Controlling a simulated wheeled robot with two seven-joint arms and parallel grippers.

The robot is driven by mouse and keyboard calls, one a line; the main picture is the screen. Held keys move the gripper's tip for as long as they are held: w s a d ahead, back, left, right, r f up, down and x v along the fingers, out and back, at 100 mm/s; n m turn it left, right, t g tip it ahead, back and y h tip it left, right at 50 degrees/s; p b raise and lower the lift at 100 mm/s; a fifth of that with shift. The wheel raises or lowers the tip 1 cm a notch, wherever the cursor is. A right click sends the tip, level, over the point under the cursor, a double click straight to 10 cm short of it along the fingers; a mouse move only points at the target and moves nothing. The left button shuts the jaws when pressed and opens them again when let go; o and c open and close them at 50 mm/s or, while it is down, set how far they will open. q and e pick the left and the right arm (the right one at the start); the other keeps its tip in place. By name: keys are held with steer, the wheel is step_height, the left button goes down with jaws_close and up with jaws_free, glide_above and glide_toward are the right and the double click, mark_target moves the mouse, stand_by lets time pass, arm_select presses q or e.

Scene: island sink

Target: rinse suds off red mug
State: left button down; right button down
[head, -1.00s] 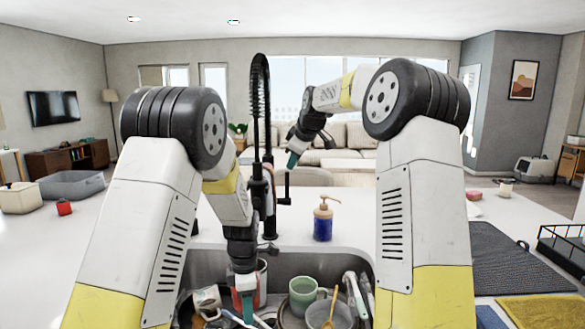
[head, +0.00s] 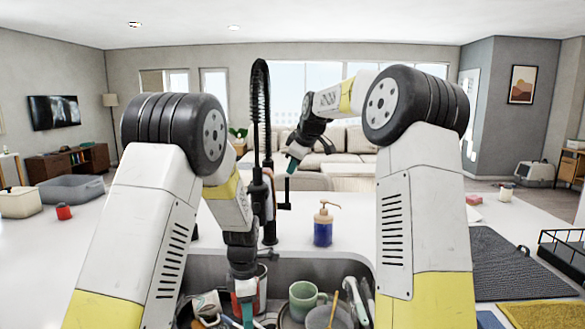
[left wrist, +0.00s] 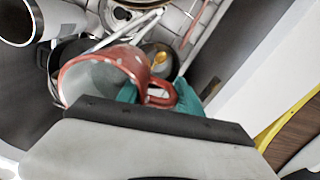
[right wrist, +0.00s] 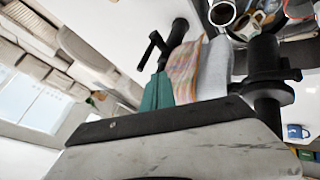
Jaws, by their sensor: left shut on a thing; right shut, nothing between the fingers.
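The red mug (left wrist: 138,62) is tilted with its mouth toward the left wrist camera; pale specks dot its rim and outside. My left gripper (head: 247,312) is shut on it near the handle, low over the sink, its teal fingers beside the handle. In the head view the mug is mostly hidden behind the gripper. The black spring faucet (head: 262,125) stands behind the sink, with a side lever (head: 284,207). My right gripper (head: 293,164) is shut and empty above and behind the lever; its teal fingers (right wrist: 157,92) show in the right wrist view. No water stream is clear.
The sink (head: 330,269) holds a green mug (head: 303,298), a bowl, utensils and other dishes. A blue soap bottle (head: 323,228) stands behind it. A grey mat (head: 512,262) and a black rack (head: 563,244) lie right. The left counter is mostly clear.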

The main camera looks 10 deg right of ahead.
arm_select(q)
steer(key=shift+r, duration=0.1)
steer(key=s+a+r, duration=0.3)
steer(key=r, duration=0.1)
steer(key=shift+s, duration=0.4)
stand_by(1.1)
